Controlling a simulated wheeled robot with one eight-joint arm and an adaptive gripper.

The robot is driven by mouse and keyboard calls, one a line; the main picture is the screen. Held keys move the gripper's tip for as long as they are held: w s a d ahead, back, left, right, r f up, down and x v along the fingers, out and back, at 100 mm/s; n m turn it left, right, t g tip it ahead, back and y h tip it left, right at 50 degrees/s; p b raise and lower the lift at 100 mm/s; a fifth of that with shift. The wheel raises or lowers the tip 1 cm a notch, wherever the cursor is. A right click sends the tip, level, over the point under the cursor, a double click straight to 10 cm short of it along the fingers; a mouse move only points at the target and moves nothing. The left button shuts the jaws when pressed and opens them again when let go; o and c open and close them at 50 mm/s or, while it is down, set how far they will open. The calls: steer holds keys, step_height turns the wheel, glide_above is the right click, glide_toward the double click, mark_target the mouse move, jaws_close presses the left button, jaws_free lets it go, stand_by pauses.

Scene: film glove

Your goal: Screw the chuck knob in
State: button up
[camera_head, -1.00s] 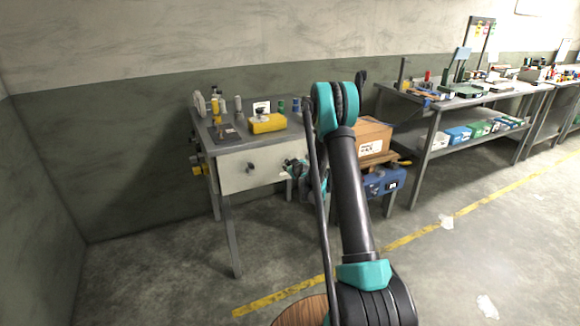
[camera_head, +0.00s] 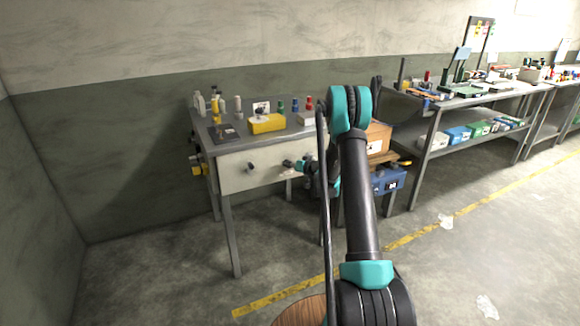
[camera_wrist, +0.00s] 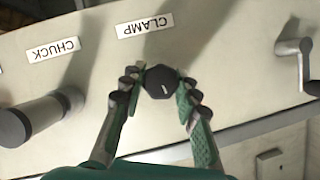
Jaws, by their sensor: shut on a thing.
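In the wrist view my gripper (camera_wrist: 159,92) is shut on a black faceted knob (camera_wrist: 160,81) with a short white mark on its face. The knob is on the pale front panel (camera_wrist: 215,50), close to an upside-down CLAMP label (camera_wrist: 145,25). The knob by the upside-down CHUCK label (camera_wrist: 53,49) is a thick grey cylinder with a black end (camera_wrist: 42,117), to the left and apart from my fingers. In the head view my gripper (camera_head: 288,165) is at the front panel of the workbench (camera_head: 225,183); the held knob is too small to make out there.
A crank handle (camera_wrist: 303,62) stands out from the panel to the right in the wrist view. A yellow box (camera_head: 267,124) and several bottles stand on the bench top. A cardboard box (camera_head: 378,138) and a blue case (camera_head: 388,180) are right of the bench.

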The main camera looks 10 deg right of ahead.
steer(key=shift+m+y, duration=0.5)
steer(key=shift+m, duration=0.4)
steer(key=o, duration=1.2)
steer(key=v, duration=1.2)
steer(key=shift+d, duration=0.1)
steer(key=shift+w, duration=0.1)
